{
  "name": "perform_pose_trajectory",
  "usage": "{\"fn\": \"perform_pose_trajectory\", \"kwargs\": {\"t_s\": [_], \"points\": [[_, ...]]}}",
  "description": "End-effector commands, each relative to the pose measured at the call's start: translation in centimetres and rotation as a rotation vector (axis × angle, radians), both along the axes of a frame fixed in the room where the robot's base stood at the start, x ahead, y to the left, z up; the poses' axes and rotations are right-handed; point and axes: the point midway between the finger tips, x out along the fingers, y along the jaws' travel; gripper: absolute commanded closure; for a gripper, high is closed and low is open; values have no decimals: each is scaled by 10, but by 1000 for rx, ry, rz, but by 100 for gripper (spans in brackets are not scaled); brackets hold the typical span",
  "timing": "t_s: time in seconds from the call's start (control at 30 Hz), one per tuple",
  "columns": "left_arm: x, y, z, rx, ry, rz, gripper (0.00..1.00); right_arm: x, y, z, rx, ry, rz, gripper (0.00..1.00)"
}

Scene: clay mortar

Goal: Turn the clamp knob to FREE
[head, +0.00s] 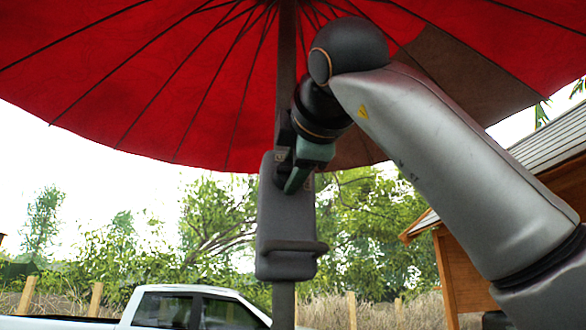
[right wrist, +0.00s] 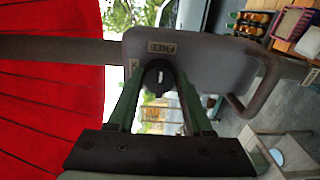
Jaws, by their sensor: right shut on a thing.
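The clamp (head: 287,230) is a dark grey housing on the parasol pole, with a bar handle at its lower end. In the right wrist view, the dark round clamp knob (right wrist: 158,78) sits on the housing (right wrist: 205,60) and carries a small pale mark. A label (right wrist: 163,47) that appears to read FREE is beside the knob; a second label at the left is partly hidden. My right gripper (head: 291,182) is at the housing's upper part, its green fingers shut on the knob from both sides. In the head view the gripper covers the knob. My left gripper is not in view.
The red parasol canopy (head: 150,80) spreads above the arm, and its pole (head: 287,60) runs down through the clamp. A white pickup (head: 150,308), bushes and a wooden hut (head: 455,270) are in the background. A shelf with bottles shows in the right wrist view.

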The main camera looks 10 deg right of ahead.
Motion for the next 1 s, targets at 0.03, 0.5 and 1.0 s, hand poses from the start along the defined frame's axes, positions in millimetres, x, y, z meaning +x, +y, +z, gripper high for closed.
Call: {"fn": "perform_pose_trajectory", "kwargs": {"t_s": [0.03, 0.5, 1.0], "points": [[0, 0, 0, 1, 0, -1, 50, 0, 0, 0, 8, 0, -1, 100], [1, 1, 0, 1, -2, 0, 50, 0, 0, 0, 18, 1, -1, 100], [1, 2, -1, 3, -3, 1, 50, 0, 0, 0, 16, 0, 0, 20]]}}
